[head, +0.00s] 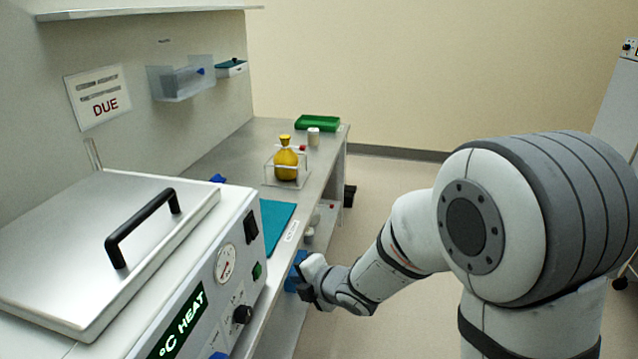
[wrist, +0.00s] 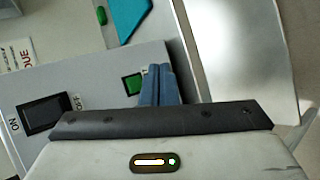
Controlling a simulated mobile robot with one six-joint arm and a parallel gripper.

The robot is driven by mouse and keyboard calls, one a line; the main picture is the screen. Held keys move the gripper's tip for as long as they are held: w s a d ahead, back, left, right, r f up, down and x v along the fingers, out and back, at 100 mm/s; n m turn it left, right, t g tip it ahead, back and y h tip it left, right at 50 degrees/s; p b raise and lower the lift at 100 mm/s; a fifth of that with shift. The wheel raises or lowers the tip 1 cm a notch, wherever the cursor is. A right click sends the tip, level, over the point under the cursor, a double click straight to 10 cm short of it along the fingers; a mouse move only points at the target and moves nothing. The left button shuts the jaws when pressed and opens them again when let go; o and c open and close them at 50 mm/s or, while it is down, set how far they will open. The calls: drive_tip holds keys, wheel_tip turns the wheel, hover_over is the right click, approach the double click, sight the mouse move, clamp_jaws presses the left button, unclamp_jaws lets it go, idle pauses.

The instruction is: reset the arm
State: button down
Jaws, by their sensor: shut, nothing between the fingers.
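My arm reaches from the right of the head view toward the bench front. My gripper (head: 294,276) hangs at the bench's front edge, to the right of the heating unit. In the wrist view its blue fingers (wrist: 160,84) are together with nothing between them. Behind them is the heating unit's panel, with a black ON/OFF switch (wrist: 42,117) and a green button (wrist: 133,84). I cannot tell whether the fingers touch the panel.
The heating unit's lid (head: 90,245) has a black handle (head: 142,226). The bench (head: 235,150) holds a teal mat (head: 276,222), a yellow flask (head: 285,163) in a clear stand and a green tray (head: 317,123). A lower shelf sits under the bench.

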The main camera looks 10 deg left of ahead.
drive_tip(key=s+d+r+m+h+p, duration=0.15)
drive_tip(key=d+r+m+h, duration=0.3)
drive_tip(key=d+m, duration=0.45)
drive_tip(key=s+d+r+m+h+p, duration=0.1)
drive_tip(key=d+r+m+h+p, duration=0.35)
drive_tip(key=d, duration=0.75)
drive_tip(key=s+d+r+m+g, duration=0.2)
drive_tip(key=s+d+r+m, duration=0.1)
drive_tip(key=s+m, duration=0.5)
drive_tip(key=s+d+r+m+g, duration=0.2)
drive_tip(key=s+d+r+m, duration=0.1)
drive_tip(key=s+m, duration=0.4)
drive_tip(key=shift+s+d+r+m+g+p, duration=0.15)
drive_tip(key=shift+s+d+m+g+p, duration=0.2)
drive_tip(key=shift+s+d+g+p, duration=0.25)
drive_tip(key=shift+s, duration=0.1)
